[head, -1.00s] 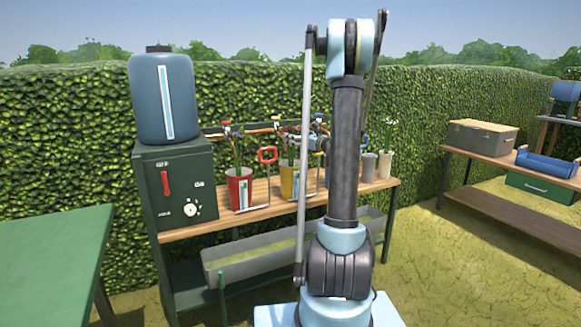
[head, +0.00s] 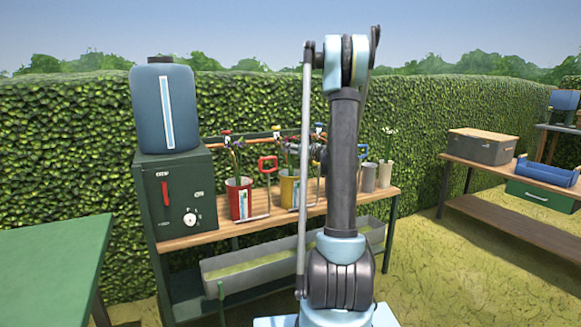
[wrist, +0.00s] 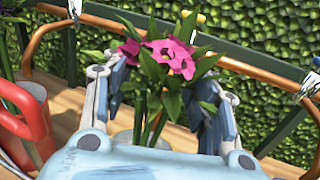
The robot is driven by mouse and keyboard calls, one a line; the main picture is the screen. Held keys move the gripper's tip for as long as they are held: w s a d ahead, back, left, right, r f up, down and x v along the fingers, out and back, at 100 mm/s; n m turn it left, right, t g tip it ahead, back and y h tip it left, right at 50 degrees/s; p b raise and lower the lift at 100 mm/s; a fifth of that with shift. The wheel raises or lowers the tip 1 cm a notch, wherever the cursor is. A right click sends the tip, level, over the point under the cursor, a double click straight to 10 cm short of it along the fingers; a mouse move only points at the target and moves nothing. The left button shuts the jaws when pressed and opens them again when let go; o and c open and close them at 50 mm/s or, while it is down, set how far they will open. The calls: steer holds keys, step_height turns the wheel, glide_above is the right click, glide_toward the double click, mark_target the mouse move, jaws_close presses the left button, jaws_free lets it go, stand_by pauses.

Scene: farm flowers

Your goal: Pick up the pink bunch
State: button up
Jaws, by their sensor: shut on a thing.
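The pink bunch (wrist: 172,52) shows in the wrist view, with bright pink flowers, green leaves and upright green stems. My gripper (wrist: 165,108) has one finger on each side of it and is shut on the stems. A pale rim, perhaps of a pot, shows low behind the stems; the stem bottoms are hidden by my gripper body. In the head view my arm stands in front of the shelf and the pink bunch cannot be made out.
A red bucket (head: 238,201) and a yellow bucket (head: 288,190) stand on the wooden shelf, with grey (head: 369,178) and beige (head: 385,174) pots to the right. A pipe with coloured taps runs behind. A red handle (wrist: 32,115) is close left in the wrist view.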

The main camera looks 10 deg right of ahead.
steer(key=shift+r, duration=0.1)
step_height(320, 180, up, 10)
steer(key=shift+f, duration=0.1)
stand_by(0.3)
step_height(320, 180, up, 10)
steer(key=shift+r, duration=0.25)
stand_by(0.8)
